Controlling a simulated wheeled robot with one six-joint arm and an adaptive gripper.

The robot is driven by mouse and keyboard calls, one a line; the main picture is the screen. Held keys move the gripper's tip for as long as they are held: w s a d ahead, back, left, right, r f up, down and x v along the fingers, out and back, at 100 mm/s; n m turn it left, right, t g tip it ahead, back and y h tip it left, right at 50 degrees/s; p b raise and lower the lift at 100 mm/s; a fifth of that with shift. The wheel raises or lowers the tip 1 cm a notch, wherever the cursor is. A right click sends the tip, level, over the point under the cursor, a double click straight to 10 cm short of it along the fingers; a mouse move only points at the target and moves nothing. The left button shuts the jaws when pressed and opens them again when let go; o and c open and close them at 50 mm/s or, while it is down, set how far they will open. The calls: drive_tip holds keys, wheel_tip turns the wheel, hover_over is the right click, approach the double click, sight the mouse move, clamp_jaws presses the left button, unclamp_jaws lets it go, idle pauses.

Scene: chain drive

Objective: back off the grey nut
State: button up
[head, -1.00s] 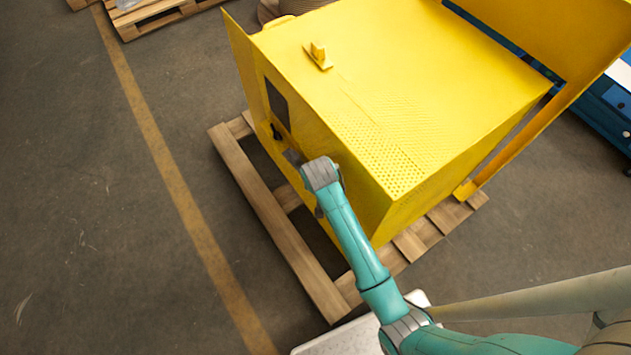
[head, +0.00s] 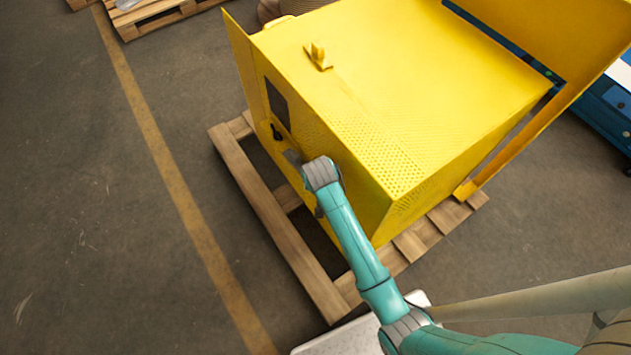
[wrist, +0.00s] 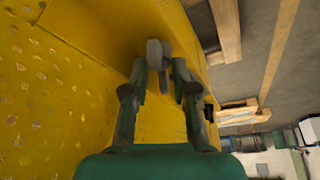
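The yellow chain drive guard (head: 385,95) stands on a wooden pallet, and my arm reaches to its near left side. In the wrist view a small grey piece (wrist: 156,54), which looks like the grey nut, stands out by the yellow wall (wrist: 95,75). My gripper (wrist: 160,70) has its two fingers on either side of it, spread apart. The left finger is close to the grey piece, and a narrow gap shows by the right finger. Whether either finger touches it is unclear.
The wooden pallet (head: 262,205) sticks out below the guard. A black knob (head: 277,132) and a dark window (head: 277,104) are on the same side of the guard. A raised yellow panel (head: 560,40) is at the right. The floor at the left is clear.

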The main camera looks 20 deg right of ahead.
drive_tip(key=v, duration=1.2)
